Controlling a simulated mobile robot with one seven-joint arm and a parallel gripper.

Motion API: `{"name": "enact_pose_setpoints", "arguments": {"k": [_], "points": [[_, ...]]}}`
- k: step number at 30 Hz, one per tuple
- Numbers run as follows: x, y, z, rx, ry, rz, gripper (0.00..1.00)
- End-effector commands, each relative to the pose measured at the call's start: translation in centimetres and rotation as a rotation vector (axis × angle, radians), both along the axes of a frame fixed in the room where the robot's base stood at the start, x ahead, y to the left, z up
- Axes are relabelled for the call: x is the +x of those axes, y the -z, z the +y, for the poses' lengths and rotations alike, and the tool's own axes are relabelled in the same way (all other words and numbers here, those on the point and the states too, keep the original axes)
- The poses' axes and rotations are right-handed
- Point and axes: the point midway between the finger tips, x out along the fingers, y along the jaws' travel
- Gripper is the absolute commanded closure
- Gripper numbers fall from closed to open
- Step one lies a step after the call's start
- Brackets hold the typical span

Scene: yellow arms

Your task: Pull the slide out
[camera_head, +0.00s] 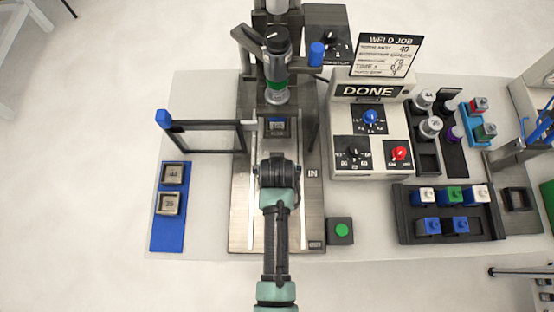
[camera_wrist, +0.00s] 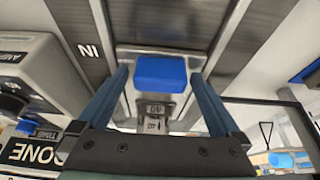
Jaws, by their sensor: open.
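The slide's nest (camera_head: 277,128) sits under the weld head (camera_head: 277,90), between two pale rails, in the camera_head view. A blue block (camera_wrist: 160,72), which looks like the slide's handle, shows in the wrist view. A small metal part with number labels (camera_wrist: 153,110) shows just beyond it. My gripper (camera_wrist: 161,74) is open, with one dark blue finger on each side of the block and visible gaps on both sides. In the camera_head view my gripper (camera_head: 278,163) is over the slide track, and my wrist hides the block.
A framed guard (camera_head: 205,123) with a blue handle stands open at left. A blue tray (camera_head: 166,240) holds two metal parts. A control box (camera_head: 370,135) reading DONE stands at right, beside "IN" on the base. A green button (camera_head: 341,230) is at lower right.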

Motion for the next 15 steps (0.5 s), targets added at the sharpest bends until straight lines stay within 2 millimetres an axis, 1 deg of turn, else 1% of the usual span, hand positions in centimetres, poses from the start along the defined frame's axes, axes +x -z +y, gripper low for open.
{"name": "enact_pose_setpoints", "arguments": {"k": [6,7,11,12,14,15], "points": [[0.03,0.02,0.01,0.000,0.000,0.000,0.00],[0.02,0.02,0.01,0.000,0.000,0.000,0.02],[0.02,0.01,0.01,0.000,0.000,0.000,0.25],[0.01,0.02,0.01,0.000,0.000,0.000,0.32],[0.00,0.02,0.01,0.000,0.000,0.000,0.43],[0.00,0.02,0.01,0.000,0.000,0.000,0.50]]}}
